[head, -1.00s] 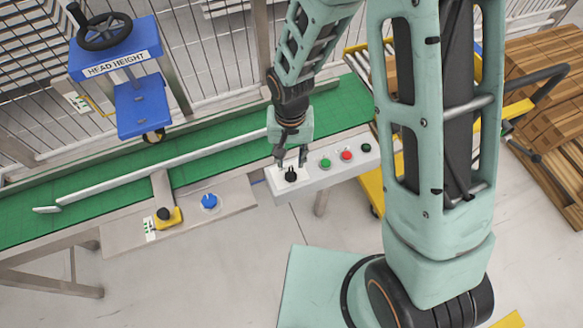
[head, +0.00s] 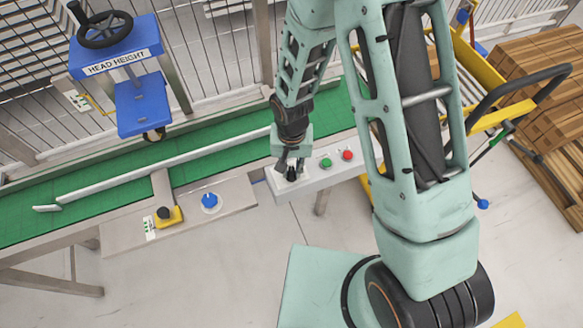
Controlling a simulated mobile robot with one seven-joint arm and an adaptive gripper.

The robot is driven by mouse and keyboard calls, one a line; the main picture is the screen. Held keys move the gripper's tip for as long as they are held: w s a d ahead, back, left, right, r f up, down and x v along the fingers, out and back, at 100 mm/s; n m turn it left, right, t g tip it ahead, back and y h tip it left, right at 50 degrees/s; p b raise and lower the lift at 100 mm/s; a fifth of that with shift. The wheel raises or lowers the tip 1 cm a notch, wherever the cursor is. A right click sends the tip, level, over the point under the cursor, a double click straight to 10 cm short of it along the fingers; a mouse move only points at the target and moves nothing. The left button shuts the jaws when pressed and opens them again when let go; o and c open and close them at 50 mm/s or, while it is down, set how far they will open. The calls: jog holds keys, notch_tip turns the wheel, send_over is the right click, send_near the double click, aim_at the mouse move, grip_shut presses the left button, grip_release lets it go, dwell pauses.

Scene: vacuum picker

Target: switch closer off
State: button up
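A black rotary knob (head: 291,176) sits on the left end of a pale control box (head: 318,179) beside the conveyor. No label reading "closer" can be made out. My gripper (head: 291,170) points down at this knob, with its fingers on either side of the knob's upper part. Whether the fingers press on the knob is too small to tell, and they partly hide it. A green button (head: 326,163) and a red button (head: 347,155) are to the right on the same box.
A blue knob (head: 210,201) and a black knob on a yellow base (head: 167,214) are on the ledge to the left. The green conveyor (head: 215,155) runs behind. A blue stand marked HEAD HEIGHT (head: 120,62) is at back left, a yellow cart (head: 490,118) and wooden stack (head: 545,85) at right.

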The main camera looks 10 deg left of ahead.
aim_at(292, 172)
grip_shut()
jog(key=shift+n, duration=0.4)
jog(key=n+b, duration=0.2)
jog(key=n, duration=0.1)
jog(key=shift+n, duration=0.3)
jog(key=shift+n+b, duration=0.4)
jog(key=shift+n, duration=1.8)
jog(key=o, duration=0.5)
grip_release()
notch_tip(292, 172, up, 12)
